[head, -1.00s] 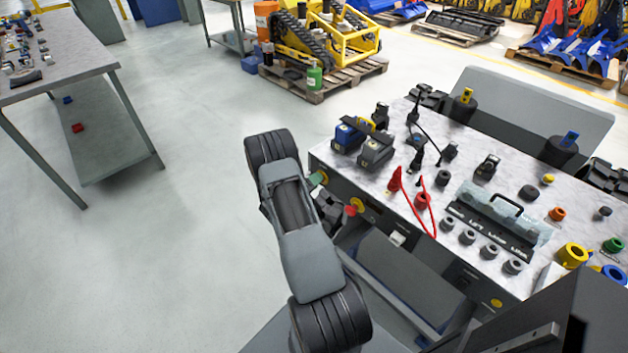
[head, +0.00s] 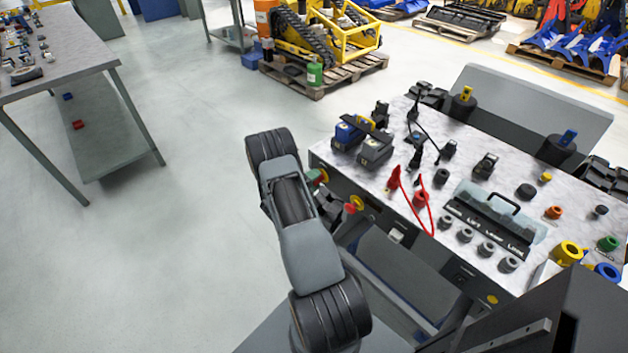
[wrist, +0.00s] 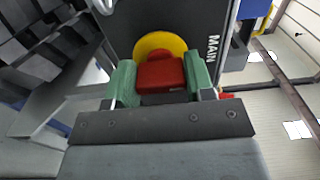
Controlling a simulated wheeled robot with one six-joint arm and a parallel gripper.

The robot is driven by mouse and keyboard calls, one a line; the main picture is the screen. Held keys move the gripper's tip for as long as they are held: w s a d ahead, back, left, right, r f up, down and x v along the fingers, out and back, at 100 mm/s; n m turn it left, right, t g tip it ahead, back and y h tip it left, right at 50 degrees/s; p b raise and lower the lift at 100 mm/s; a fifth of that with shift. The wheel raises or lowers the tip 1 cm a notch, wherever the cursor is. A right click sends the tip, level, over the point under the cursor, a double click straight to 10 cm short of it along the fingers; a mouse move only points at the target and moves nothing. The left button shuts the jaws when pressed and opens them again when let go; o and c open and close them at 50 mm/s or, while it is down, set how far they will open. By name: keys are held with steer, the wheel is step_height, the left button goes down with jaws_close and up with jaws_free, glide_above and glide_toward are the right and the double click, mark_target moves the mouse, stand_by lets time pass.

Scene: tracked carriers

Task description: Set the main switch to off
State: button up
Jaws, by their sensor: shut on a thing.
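The main switch (wrist: 160,73) is a red handle on a round yellow plate (wrist: 154,43), beside the word MAIN on a dark panel. In the wrist view the green fingertips of my gripper (wrist: 160,82) stand on both sides of the red handle, shut on it. In the head view my gripper (head: 316,178) is at the left front corner of the workbench, mostly hidden by my arm. Only a bit of the red handle (head: 324,175) shows there. I cannot read the switch's position marks.
A second red knob on a yellow plate (head: 355,204) sits on the bench front, right of my gripper. The bench top (head: 400,178) holds batteries (head: 376,150), a red cable (head: 420,200) and several sockets. The floor at left is clear up to another table (head: 70,80).

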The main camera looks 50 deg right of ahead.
steer(key=o, duration=0.9)
steer(key=shift+a, duration=0.1)
steer(key=a, duration=0.9)
steer(key=w+a, duration=0.1)
steer(key=a, duration=0.3)
steer(key=shift+a+b, duration=0.3)
steer(key=shift+b, duration=0.05)
